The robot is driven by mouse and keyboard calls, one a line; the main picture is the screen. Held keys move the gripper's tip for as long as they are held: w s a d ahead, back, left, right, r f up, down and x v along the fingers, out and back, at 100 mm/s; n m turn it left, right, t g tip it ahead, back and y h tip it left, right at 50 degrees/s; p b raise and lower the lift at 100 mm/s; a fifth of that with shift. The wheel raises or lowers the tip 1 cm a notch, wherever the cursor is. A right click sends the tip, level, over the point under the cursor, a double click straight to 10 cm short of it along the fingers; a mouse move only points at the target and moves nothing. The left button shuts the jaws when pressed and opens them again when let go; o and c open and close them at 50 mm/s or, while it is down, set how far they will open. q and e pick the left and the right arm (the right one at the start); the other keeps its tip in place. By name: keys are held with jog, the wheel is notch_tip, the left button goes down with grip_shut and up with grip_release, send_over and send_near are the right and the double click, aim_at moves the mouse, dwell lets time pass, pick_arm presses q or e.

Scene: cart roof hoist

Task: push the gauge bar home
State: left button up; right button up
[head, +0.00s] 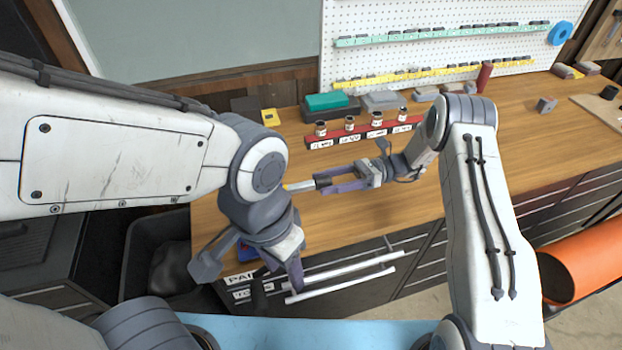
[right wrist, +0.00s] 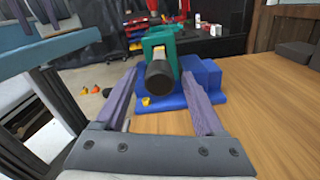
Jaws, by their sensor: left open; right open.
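The gauge bar (head: 300,185) shows in the head view as a pale rod with a yellow mark and a black grip (head: 323,181). In the right wrist view the bar's dark round end (right wrist: 160,78) faces me, in front of a teal holder (right wrist: 158,40) on a blue stepped base (right wrist: 203,77). My right gripper (head: 322,182) is open, its fingers on either side of the black grip; contact cannot be told. My left gripper (head: 246,272) is open near the bench's front edge. My left arm hides most of the fixture in the head view.
A red rack of small bottles (head: 325,143) stands behind the right gripper on the wooden bench (head: 440,195). A pegboard (head: 455,40) rises at the back. Drawers with pale handles (head: 345,283) lie below the front edge. An orange tube (head: 585,258) is at the right.

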aim_at(314, 185)
jog(key=p+x, duration=0.1)
jog(key=x, duration=0.2)
jog(key=shift+s+a+r, duration=0.15)
jog(key=shift+s+a, duration=0.05)
jog(key=shift+a, duration=0.15)
jog(key=shift+s+a, duration=0.1)
jog(key=shift+a, duration=0.2)
grip_shut()
dwell(0.9)
